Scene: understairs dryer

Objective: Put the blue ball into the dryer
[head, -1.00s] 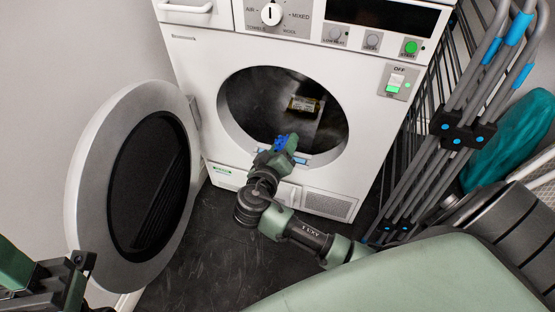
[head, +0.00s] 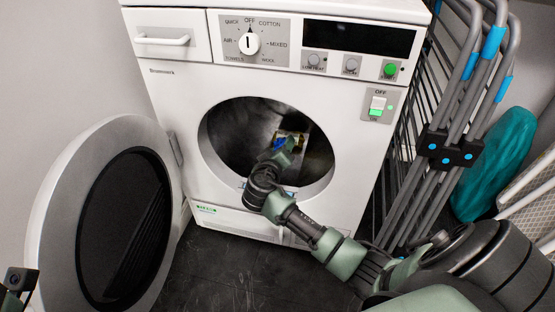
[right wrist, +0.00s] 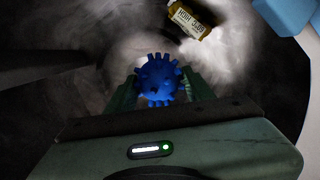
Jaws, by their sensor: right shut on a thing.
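The blue ball (right wrist: 158,80) is spiky and sits between the fingers of my right gripper (right wrist: 160,88), which is shut on it. In the head view my right gripper (head: 283,150) reaches through the round opening of the dryer (head: 165,100), with a bit of blue showing at its tip. The wrist view shows the dark metal drum (right wrist: 60,100) around the ball. The dryer door (head: 50,200) stands wide open to the left. My left gripper (head: 16,285) shows only in part at the lower left edge, and its jaws cannot be made out.
A small yellow labelled item (right wrist: 191,18) lies inside the drum beyond the ball; the label is upside down. A folded grey drying rack (head: 430,160) with blue clips and a teal item (head: 497,165) stand right of the dryer. Dark floor (head: 240,270) lies in front.

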